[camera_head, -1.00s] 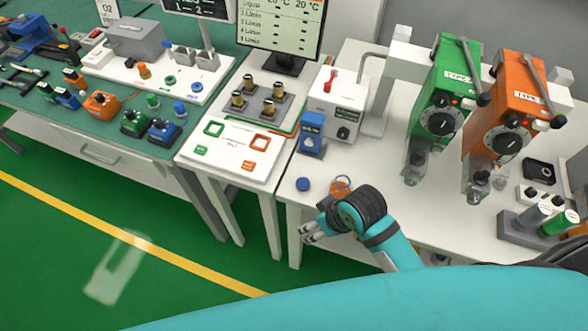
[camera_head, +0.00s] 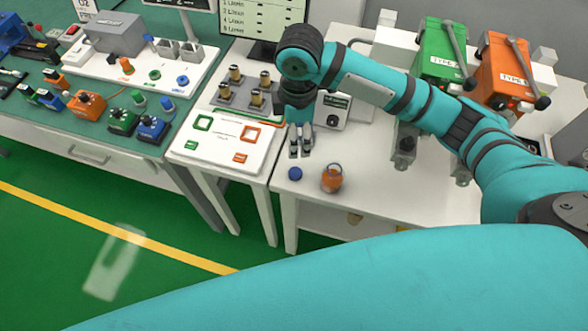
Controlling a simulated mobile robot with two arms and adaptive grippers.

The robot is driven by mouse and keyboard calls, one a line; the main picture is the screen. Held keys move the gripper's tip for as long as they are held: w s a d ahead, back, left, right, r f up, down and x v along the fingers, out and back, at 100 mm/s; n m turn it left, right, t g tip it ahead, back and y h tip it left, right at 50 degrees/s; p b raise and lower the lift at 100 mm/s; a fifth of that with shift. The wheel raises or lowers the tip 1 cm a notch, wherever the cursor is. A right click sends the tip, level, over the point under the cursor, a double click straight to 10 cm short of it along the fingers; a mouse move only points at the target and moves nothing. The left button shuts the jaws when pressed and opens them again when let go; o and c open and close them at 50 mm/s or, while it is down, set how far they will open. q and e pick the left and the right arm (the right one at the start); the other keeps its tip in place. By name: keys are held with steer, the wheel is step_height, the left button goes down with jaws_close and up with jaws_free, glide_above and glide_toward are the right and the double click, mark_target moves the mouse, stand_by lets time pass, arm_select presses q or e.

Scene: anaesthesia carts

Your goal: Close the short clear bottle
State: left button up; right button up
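A short bottle with orange contents (camera_head: 331,179) stands near the table's front edge; its wall looks clear near the top. A small round blue cap (camera_head: 295,173) lies on the table to its left, apart from it. My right arm reaches in from the right and bends down. My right gripper (camera_head: 300,151) points down just behind the blue cap, with a small gap between its fingertips and nothing visible in them. The gripper and arm hide the blue device behind them. My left gripper is out of view.
A white panel with green and orange squares (camera_head: 222,146) lies to the left. Green (camera_head: 437,55) and orange (camera_head: 503,70) vaporizers stand at the back right, partly behind my arm. Bare white tabletop surrounds the bottle and cap.

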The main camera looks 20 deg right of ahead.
steer(key=shift+w+d+r, duration=0.1)
steer(key=shift+d+r, duration=0.05)
steer(key=shift+r, duration=0.1)
steer(key=p, duration=0.3)
glide_above(297, 173)
step_height(297, 173, down, 11)
steer(key=shift+f, duration=0.6)
